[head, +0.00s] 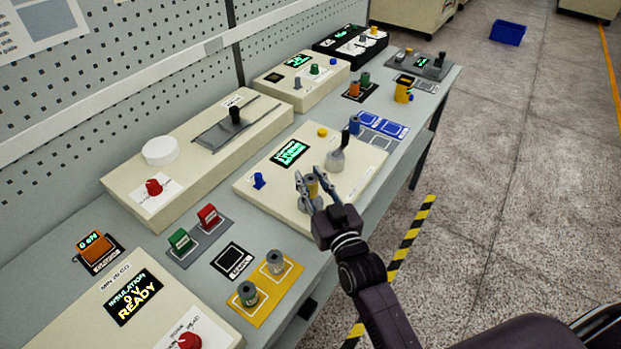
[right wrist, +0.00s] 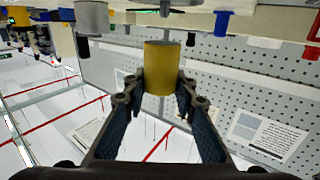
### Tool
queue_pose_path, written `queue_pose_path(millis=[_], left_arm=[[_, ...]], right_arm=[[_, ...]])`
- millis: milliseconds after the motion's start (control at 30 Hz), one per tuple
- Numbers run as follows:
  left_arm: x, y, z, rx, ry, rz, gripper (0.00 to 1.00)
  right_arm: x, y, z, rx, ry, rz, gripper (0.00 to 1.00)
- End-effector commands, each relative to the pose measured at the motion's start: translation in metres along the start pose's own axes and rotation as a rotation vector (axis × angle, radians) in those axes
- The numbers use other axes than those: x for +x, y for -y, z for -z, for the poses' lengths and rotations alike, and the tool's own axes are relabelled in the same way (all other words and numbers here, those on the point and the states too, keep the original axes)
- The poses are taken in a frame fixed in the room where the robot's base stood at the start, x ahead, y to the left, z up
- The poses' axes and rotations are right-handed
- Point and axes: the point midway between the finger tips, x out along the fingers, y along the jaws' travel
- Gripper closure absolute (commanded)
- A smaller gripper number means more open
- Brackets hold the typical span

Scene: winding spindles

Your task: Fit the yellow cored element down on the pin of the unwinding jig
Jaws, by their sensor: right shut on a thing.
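The yellow cored element (head: 312,182) is held between the fingers of my right gripper (head: 313,183) above the beige unit with the green display (head: 290,153). In the right wrist view the element (right wrist: 161,67) is a plain yellow cylinder, and the gripper (right wrist: 160,95) is shut on it near one end. My left gripper is not in view.
A yellow mat (head: 262,308) with two spools lies nearer. A blue mat (head: 383,126) lies right of the unit. Pegboard runs behind.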

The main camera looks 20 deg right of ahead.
Motion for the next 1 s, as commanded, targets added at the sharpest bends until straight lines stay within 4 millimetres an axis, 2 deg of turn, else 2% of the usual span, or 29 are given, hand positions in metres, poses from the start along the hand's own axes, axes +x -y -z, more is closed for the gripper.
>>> queue_pose_path(millis=[1000], left_arm=[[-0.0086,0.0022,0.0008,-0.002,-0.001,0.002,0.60]], right_arm=[[-0.0002,0.0000,0.0005,-0.001,-0.001,0.000,0.99]])
